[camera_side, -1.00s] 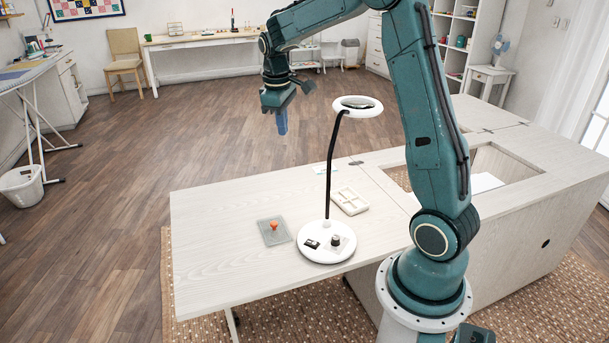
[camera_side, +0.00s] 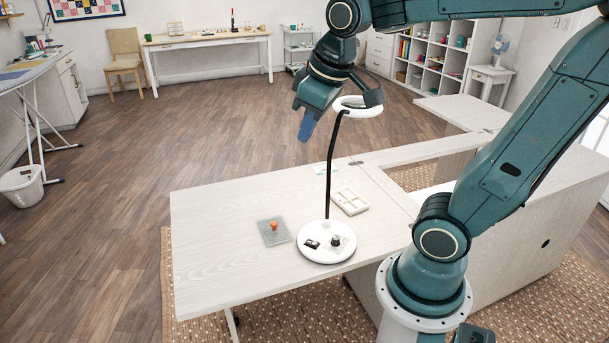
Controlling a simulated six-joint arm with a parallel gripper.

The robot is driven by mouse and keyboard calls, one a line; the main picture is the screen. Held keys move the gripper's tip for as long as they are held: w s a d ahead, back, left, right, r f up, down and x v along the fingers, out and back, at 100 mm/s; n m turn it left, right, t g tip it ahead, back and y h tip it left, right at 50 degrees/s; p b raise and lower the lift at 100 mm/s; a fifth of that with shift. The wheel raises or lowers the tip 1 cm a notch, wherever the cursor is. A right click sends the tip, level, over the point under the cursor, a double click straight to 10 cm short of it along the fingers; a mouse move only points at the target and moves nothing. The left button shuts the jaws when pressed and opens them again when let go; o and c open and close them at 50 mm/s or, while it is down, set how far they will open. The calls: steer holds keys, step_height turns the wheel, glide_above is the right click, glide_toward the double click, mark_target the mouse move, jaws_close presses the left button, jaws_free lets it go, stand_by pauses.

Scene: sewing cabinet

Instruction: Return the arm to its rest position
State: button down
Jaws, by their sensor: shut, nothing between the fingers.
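My gripper (camera_side: 308,126) is in the air above the far side of the cabinet table, left of the lamp's ring head. Its blue fingers point down and tilt slightly left. They look shut, with nothing between them. My arm reaches up from its base at the right and folds back over the cabinet. The hand partly overlaps the ring head in the picture; I cannot tell the gap between them.
The magnifier lamp (camera_side: 328,170) stands on a round white base (camera_side: 314,253) holding small dark items. A grey mat (camera_side: 274,231) with an orange-red knob (camera_side: 273,226) and a white divided tray (camera_side: 349,201) lie nearby. The table's left part (camera_side: 215,225) is clear.

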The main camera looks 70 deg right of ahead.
steer(key=s+a+f+t+y, duration=0.1)
steer(key=s+a+f, duration=0.1)
steer(key=s+a, duration=0.2)
steer(key=shift+s+a+t, duration=0.3)
steer(key=shift+s, duration=1.6)
